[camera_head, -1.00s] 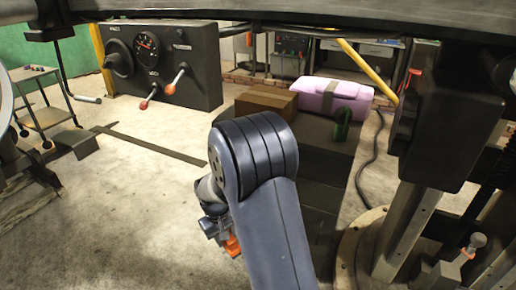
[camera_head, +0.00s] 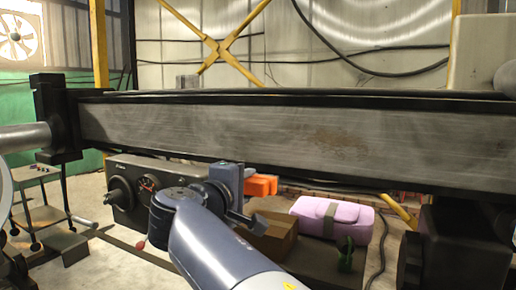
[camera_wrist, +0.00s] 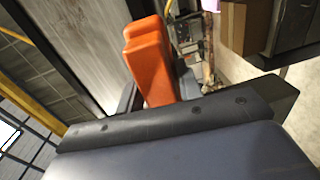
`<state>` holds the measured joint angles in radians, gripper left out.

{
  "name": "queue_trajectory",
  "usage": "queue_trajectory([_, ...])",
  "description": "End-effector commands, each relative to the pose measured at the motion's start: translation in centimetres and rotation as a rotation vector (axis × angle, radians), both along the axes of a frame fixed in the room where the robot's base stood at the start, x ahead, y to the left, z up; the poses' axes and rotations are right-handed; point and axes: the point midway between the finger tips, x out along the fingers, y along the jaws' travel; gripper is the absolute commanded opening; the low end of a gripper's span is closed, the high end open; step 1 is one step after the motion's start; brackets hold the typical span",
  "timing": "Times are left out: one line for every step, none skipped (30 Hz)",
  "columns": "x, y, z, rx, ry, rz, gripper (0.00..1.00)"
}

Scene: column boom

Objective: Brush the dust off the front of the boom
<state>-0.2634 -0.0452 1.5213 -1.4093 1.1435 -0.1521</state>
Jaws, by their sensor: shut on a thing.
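The boom (camera_head: 270,133) is a long grey beam with dark flanges, crossing the head view from left to right. Its front face shows a brownish dusty patch (camera_head: 342,141) right of the middle and pale smears elsewhere. My gripper (camera_head: 250,188) is below the boom's lower edge, left of that patch. It is shut on an orange block-shaped thing, which I take for the brush (camera_head: 263,184); no bristles can be made out. In the wrist view the brush (camera_wrist: 149,60) stands between the dark jaws, with the boom's grey face (camera_wrist: 85,38) to its left, apparently apart from it.
A dark control panel (camera_head: 165,172) with a gauge stands behind my arm. Below the boom are a cardboard box (camera_head: 272,236), a pink case (camera_head: 334,217) and a small green cactus-like thing (camera_head: 346,254). A trolley (camera_head: 42,215) stands at the left.

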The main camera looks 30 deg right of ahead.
Motion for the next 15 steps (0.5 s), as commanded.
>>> queue_trajectory([-1.0, -0.2, 2.4, -0.02, -0.025, -0.008, 0.16])
queue_trajectory([-1.5, -0.3, 3.3, -0.031, -0.034, -0.013, 0.16])
queue_trajectory([-2.1, -0.5, 4.4, -0.045, -0.044, -0.021, 0.16])
queue_trajectory([-2.5, -0.6, 5.1, -0.054, -0.049, -0.026, 0.16])
queue_trajectory([-2.8, -0.6, 5.7, -0.06, -0.055, -0.03, 0.16])
queue_trajectory([-3.2, -0.7, 6.4, -0.07, -0.06, -0.034, 0.16])
queue_trajectory([-3.4, -0.8, 6.8, -0.075, -0.063, -0.037, 0.16])
queue_trajectory([-3.6, -0.8, 7.0, -0.078, -0.065, -0.04, 0.16])
queue_trajectory([-3.7, -0.9, 7.3, -0.082, -0.067, -0.043, 0.16])
queue_trajectory([-3.8, -1.0, 7.4, -0.085, -0.067, -0.045, 0.16])
queue_trajectory([-3.8, -1.1, 7.5, -0.085, -0.068, -0.046, 0.16])
queue_trajectory([-3.7, -1.3, 7.6, -0.087, -0.068, -0.047, 0.16])
queue_trajectory([-3.5, -1.4, 7.6, -0.087, -0.068, -0.047, 0.16])
queue_trajectory([-3.4, -1.6, 7.6, -0.087, -0.068, -0.047, 0.16])
queue_trajectory([-3.2, -1.9, 7.6, -0.086, -0.067, -0.048, 0.16])
